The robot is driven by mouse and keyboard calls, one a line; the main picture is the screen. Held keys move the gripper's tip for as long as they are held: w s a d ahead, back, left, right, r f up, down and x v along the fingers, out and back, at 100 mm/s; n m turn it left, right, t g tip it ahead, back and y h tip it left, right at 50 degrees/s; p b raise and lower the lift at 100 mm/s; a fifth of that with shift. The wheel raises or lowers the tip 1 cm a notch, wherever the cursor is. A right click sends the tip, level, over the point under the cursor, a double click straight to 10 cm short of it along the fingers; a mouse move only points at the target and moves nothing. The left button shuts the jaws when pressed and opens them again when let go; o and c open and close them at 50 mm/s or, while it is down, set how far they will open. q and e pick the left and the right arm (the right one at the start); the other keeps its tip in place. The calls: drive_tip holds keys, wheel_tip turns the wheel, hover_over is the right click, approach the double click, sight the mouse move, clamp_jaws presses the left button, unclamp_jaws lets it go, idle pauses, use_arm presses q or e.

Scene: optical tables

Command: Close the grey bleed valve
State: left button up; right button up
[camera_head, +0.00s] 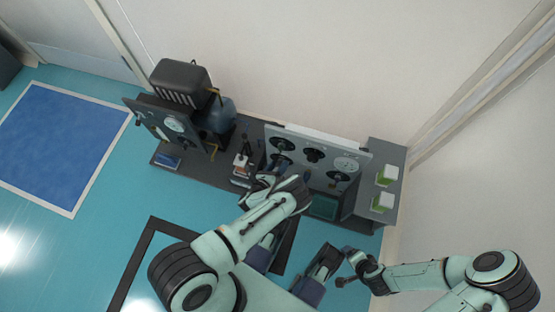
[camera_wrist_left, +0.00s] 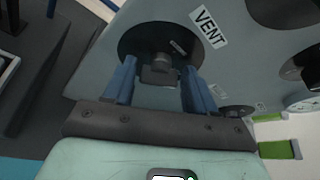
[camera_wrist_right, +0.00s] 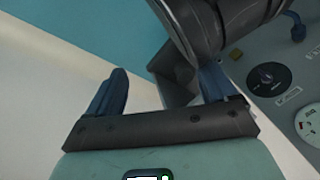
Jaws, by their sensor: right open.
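In the left wrist view a grey valve handle (camera_wrist_left: 160,72) sits on a round black disc (camera_wrist_left: 135,43) on the grey panel (camera_wrist_left: 105,68), beside a VENT label (camera_wrist_left: 209,26). A smaller label on the disc is unreadable, so I cannot confirm this is the bleed valve. My left gripper (camera_wrist_left: 160,88) is open, with its blue fingers on either side of the handle and gaps showing. In the head view my left gripper (camera_head: 272,176) is at the panel's left part, its fingertips mostly hidden. My right gripper (camera_wrist_right: 160,92) is open and empty, away from the panel.
The panel carries several black dials and a gauge (camera_head: 347,163). Green-and-white boxes (camera_head: 383,202) stand at the bench's right end. A second panel (camera_head: 160,122) with a dark tank (camera_head: 217,115) stands left. In the right wrist view, a black knob (camera_wrist_right: 268,78) lies to the right.

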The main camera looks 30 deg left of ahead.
use_arm(q)
drive_tip(key=c, duration=0.6)
drive_tip(key=shift+s+n+h+p, duration=0.1)
drive_tip(key=shift+n+h+p, duration=0.35)
drive_tip(key=shift+n, duration=0.15)
drive_tip(key=shift+a+f+n+t+h, duration=0.15)
drive_tip(key=shift+n+t+h, duration=0.1)
drive_tip(key=shift+n+t, duration=0.25)
drive_tip(key=shift+n+p, duration=0.3)
drive_tip(key=shift+n, duration=0.1)
drive_tip(key=shift+f+n+t+h, duration=0.15)
drive_tip(key=shift+n+t+h, duration=0.15)
drive_tip(key=shift+n, duration=0.4)
drive_tip(key=shift+f+n+t+h+b, duration=0.15)
drive_tip(key=shift+n+t, duration=0.3)
drive_tip(key=shift+n, duration=0.55)
drive_tip(key=shift+n+t+h+b, duration=0.25)
drive_tip(key=shift+n+t, duration=0.2)
drive_tip(key=shift+n, duration=0.55)
use_arm(e)
drive_tip(key=shift+w+a+r, duration=0.15)
drive_tip(key=shift+w+r, duration=0.6)
drive_tip(key=shift+w, duration=0.05)
drive_tip(key=shift+s, duration=0.1)
